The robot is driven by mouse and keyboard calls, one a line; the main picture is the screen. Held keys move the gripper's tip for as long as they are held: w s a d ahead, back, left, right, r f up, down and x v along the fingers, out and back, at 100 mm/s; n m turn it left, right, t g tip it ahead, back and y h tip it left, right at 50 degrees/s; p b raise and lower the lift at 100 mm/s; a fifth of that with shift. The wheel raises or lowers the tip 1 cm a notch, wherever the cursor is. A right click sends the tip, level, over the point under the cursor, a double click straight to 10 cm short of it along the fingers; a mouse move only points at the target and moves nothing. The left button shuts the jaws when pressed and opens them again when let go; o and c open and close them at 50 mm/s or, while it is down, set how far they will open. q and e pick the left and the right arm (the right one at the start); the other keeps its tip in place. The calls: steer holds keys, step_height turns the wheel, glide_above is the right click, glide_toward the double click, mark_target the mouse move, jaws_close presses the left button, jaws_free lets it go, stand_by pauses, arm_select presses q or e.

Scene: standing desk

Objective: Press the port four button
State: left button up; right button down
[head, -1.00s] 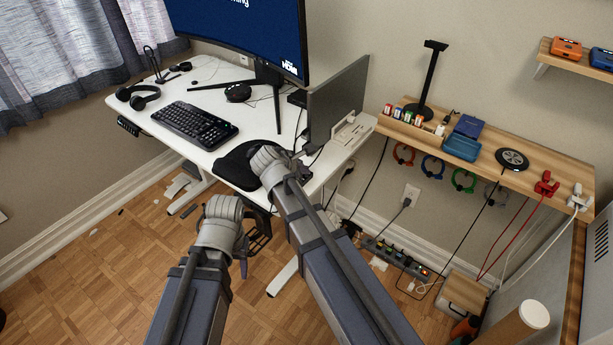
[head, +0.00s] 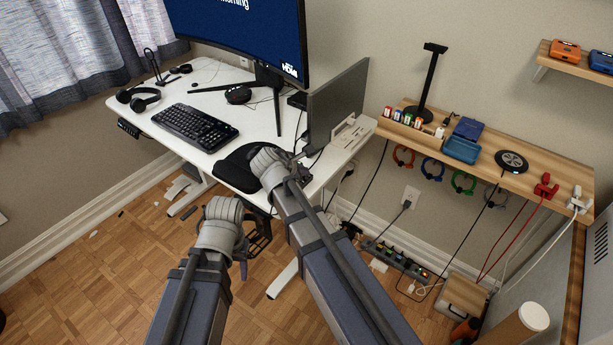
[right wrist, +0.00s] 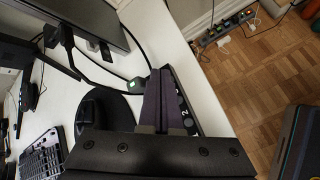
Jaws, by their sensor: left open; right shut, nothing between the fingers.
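A dark strip device with round buttons (right wrist: 184,108) lies on the white desk's edge in the right wrist view. One button there carries what looks like a 2; my fingers cover the device's left side, and I cannot make out a button marked 4. My right gripper (right wrist: 158,78) is shut and empty, its fingertips over or beside the device; contact cannot be told. In the head view my right wrist hides most of that spot. My left gripper (head: 252,250) is open and empty, low in front of the desk, partly hidden by its wrist.
A black mouse (right wrist: 92,112) on a dark pad lies left of my fingers, with a cable near the tips. A small monitor (head: 337,101) stands close behind my right gripper. A keyboard (head: 194,125) lies further left. A wooden shelf (head: 560,180) is at the right.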

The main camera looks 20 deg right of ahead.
steer(key=shift+r, duration=0.4)
step_height(320, 180, up, 6)
steer(key=p, duration=0.6)
stand_by(1.4)
